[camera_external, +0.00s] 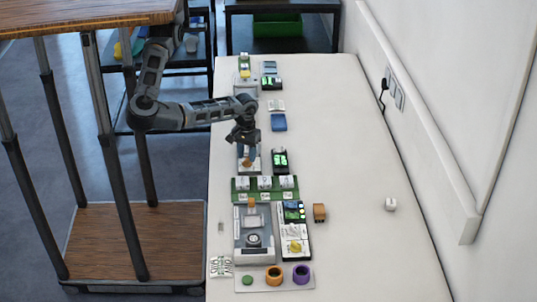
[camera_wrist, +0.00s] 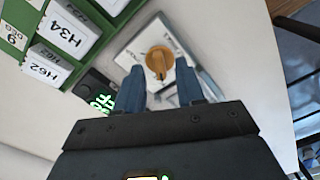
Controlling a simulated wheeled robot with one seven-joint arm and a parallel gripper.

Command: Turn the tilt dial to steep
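An orange-brown dial (camera_wrist: 158,61) sits on a white plate (camera_wrist: 178,30) with dark markings I cannot read. In the external view the dial (camera_external: 247,162) is partly hidden under my gripper (camera_external: 251,153). In the wrist view the two blue-grey fingers of my gripper (camera_wrist: 160,78) are apart, with the dial just beyond and between their tips. I cannot tell whether either finger touches it. Which way the dial points relative to "steep" is too small to read.
A box with a green display (camera_external: 280,161) stands just right of the dial. A green rack (camera_external: 265,196) with white labelled blocks is in front. A unit with a yellow dial (camera_external: 294,246) is nearer the camera. The bench's right side is mostly clear.

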